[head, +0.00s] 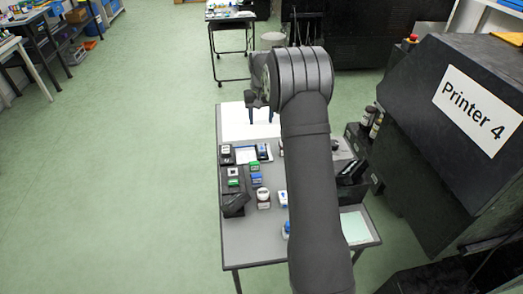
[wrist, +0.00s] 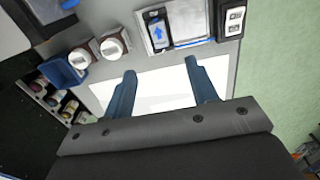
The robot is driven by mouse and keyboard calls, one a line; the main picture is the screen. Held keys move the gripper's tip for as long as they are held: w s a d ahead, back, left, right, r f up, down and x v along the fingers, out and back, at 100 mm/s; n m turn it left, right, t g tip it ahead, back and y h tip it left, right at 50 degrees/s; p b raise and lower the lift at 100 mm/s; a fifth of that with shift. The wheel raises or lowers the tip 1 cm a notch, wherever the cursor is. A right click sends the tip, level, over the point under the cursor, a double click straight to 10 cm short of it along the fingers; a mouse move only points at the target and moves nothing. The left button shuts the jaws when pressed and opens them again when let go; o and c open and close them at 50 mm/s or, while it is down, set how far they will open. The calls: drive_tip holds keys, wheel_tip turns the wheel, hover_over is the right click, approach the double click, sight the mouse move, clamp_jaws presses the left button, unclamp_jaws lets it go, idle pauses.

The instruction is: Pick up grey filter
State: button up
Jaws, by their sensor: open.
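My gripper (head: 261,117) is over the white sheet (head: 235,122) at the far end of the grey table (head: 250,245). In the wrist view, its two blue fingers (wrist: 163,82) are apart with only the white sheet (wrist: 160,88) visible between them. No object is between the fingers. I cannot tell for certain which thing is the grey filter. A black block with a blue arrow label (wrist: 159,32) lies on a silver-and-white tray beyond the fingers. A black block with two white labels (wrist: 233,18) is to its right.
Two white-capped bottles (wrist: 112,46) and a blue container (wrist: 64,73) are at the left in the wrist view. In the head view, small green blocks (head: 233,182), a black box (head: 235,205) and a bottle (head: 263,195) crowd the table. Printer 4 (head: 455,130) stands right.

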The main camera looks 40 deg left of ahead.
hover_over(262, 148)
drive_tip(key=f, duration=0.8)
drive_tip(key=shift+a+f, duration=0.2)
drive_tip(key=shift+s+d+f, duration=0.1)
drive_tip(key=shift+f, duration=1.25)
drive_tip(key=shift+d+f, duration=0.1)
drive_tip(key=shift+f, duration=1.2)
drive_tip(key=c, duration=1.1)
drive_tip(key=shift+r, duration=0.15)
